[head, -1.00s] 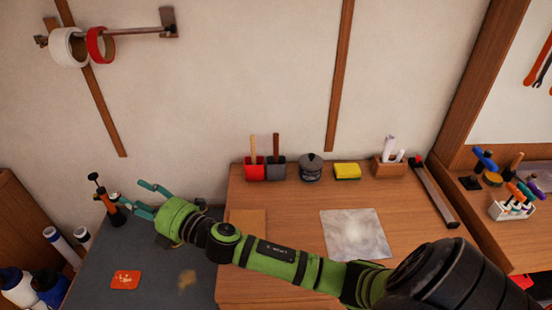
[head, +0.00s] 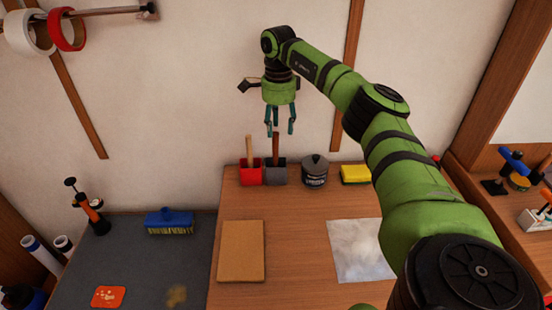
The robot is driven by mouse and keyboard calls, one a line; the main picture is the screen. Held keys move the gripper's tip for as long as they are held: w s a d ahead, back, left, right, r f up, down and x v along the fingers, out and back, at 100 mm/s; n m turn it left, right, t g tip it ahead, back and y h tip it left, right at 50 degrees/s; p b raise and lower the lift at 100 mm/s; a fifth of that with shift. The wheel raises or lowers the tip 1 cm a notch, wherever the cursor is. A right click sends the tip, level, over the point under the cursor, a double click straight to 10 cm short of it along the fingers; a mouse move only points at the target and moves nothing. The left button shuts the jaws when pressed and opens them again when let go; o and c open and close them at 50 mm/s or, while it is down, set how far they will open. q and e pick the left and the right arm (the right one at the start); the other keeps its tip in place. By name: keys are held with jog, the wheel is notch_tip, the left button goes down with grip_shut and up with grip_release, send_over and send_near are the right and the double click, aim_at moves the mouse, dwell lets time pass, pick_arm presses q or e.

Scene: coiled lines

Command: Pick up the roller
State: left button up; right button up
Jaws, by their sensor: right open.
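No thing in view is clearly a roller; a dark grey holder (head: 275,173) at the back of the wooden bench has a reddish-brown upright handle (head: 276,147) in it, and I cannot tell what tool it belongs to. My right gripper (head: 280,130) points down, open, its teal fingertips on either side of the top of this handle in the picture. I cannot tell whether it is around the handle or nearer to me. Nothing shows held. A red holder (head: 250,174) with a lighter wooden handle (head: 249,149) stands directly to the left. My left gripper is not in view.
A dark lidded pot (head: 315,174) and yellow sponge (head: 355,174) stand right of the holders. A tan board (head: 240,255) and pale sheet (head: 356,249) lie in front. A blue brush (head: 169,221) and black-orange tool (head: 92,208) are on the grey surface at left.

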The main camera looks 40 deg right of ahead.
aim_at(277, 134)
jog(key=f, duration=0.1)
jog(key=f+b, duration=0.1)
jog(key=shift+w+f, duration=0.3)
jog(key=shift+w, duration=0.1)
jog(key=shift+f, duration=0.15)
jog(key=shift+s+f, duration=0.1)
jog(key=shift+f, duration=0.45)
jog(key=f, duration=0.1)
jog(key=f+p, duration=0.1)
jog(key=f, duration=0.1)
jog(key=f+p, duration=0.1)
jog(key=shift+w+a+f, duration=0.1)
jog(key=shift+w+f, duration=0.2)
jog(key=shift+f, duration=0.5)
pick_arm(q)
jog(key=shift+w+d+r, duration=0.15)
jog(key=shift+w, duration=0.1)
pick_arm(e)
grip_shut()
